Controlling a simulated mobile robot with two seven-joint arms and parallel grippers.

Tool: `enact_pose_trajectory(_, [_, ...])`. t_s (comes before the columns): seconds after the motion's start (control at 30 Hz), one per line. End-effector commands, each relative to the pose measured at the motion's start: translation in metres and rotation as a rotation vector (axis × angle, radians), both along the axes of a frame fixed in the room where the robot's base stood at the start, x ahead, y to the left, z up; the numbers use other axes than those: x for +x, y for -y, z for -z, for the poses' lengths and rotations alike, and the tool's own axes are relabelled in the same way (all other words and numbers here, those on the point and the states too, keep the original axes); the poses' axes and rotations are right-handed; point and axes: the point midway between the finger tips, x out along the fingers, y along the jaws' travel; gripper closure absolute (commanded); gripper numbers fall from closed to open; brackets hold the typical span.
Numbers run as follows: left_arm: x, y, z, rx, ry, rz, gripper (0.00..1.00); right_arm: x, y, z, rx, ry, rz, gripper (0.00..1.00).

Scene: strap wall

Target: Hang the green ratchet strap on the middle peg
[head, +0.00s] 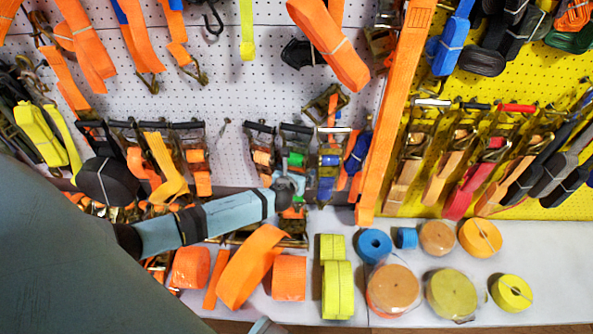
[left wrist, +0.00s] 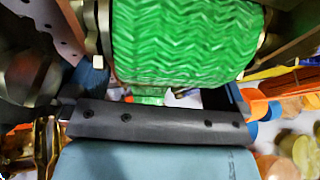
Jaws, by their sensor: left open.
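The green ratchet strap (head: 296,160) is on the pegboard in the head view, in a row of ratchets, between one with orange webbing and one with blue. Its green webbing (left wrist: 190,40) fills the upper middle of the left wrist view, wound between metal side plates. My left gripper (head: 288,188) is open, just in front of and below the green ratchet. Its fingertips are hard to make out, and I cannot tell whether they touch the ratchet. The middle peg cannot be clearly made out.
The orange-webbed ratchet (head: 262,157) and blue-webbed ratchet (head: 328,165) hang close on either side. A long orange strap (head: 392,110) hangs to the right. Below, orange rolls (head: 289,278) and yellow webbing (head: 338,290) stand on the white shelf (head: 560,250), which has free room at right.

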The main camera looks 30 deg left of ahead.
Motion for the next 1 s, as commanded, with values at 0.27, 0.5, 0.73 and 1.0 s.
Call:
enact_pose_trajectory(0.27, [-0.051, 0.015, -0.025, 0.0, -0.001, 0.002, 0.0, -0.001, 0.003, -0.01, -0.02, -0.013, 0.003, 0.0])
enact_pose_trajectory(0.5, [-0.094, 0.028, -0.044, 0.0, 0.001, 0.001, 0.0, -0.002, 0.006, -0.004, -0.037, -0.037, 0.008, 0.0])
enact_pose_trajectory(0.73, [-0.114, 0.034, -0.052, -0.001, 0.002, 0.001, 0.0, -0.003, 0.006, -0.001, -0.042, -0.044, 0.009, 0.0])
enact_pose_trajectory(1.0, [-0.116, 0.034, -0.052, 0.001, 0.003, 0.0, 0.0, -0.003, 0.006, -0.002, -0.041, -0.043, 0.009, 0.0])
